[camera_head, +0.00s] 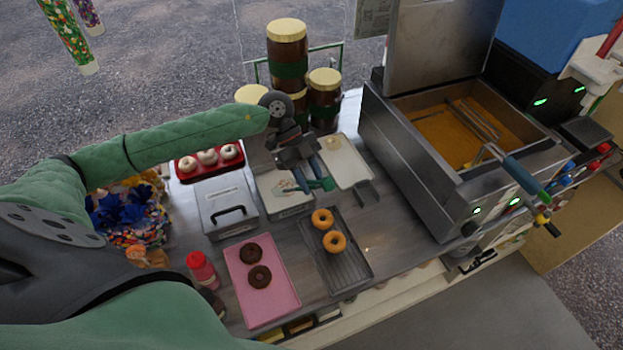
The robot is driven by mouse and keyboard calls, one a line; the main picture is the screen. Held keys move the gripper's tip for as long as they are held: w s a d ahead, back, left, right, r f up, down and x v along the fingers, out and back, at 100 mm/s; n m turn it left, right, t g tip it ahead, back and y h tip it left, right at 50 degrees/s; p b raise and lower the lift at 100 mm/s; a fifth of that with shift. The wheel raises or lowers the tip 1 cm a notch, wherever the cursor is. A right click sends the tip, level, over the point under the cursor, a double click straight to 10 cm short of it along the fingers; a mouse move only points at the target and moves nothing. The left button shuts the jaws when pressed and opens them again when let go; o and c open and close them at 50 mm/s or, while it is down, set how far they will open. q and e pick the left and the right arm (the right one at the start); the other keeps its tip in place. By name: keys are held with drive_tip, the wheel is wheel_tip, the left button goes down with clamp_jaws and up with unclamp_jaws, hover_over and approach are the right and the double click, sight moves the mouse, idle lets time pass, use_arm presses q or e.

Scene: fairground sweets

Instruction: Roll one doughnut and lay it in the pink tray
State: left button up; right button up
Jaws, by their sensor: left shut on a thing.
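My left gripper (307,176) is over a pale shallow tray (283,205) that has some coloured bits in it. It is shut on a small green thing (324,184), perhaps a tool handle; the gripper hides part of it, and I cannot tell whether a doughnut is with it. The pink tray (273,305) lies at the front with two dark-glazed doughnuts, one (251,253) behind the other (260,277). Two plain golden doughnuts, one (322,219) behind the other (335,242), lie on a dark rack tray (345,280). My right gripper is not in view.
A grey lidded box (218,202) stands left of the pale tray. A red tray (187,176) holds white doughnuts. A red bottle (201,268) stands beside the pink tray. Brown jars (287,50) stand behind. A fryer (400,165) takes up the right. Bare counter lies right of the rack.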

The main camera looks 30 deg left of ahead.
use_arm(q)
drive_tip(key=shift+p, duration=0.3)
idle(1.9)
drive_tip(key=o, duration=0.5)
drive_tip(key=shift+o, duration=0.3)
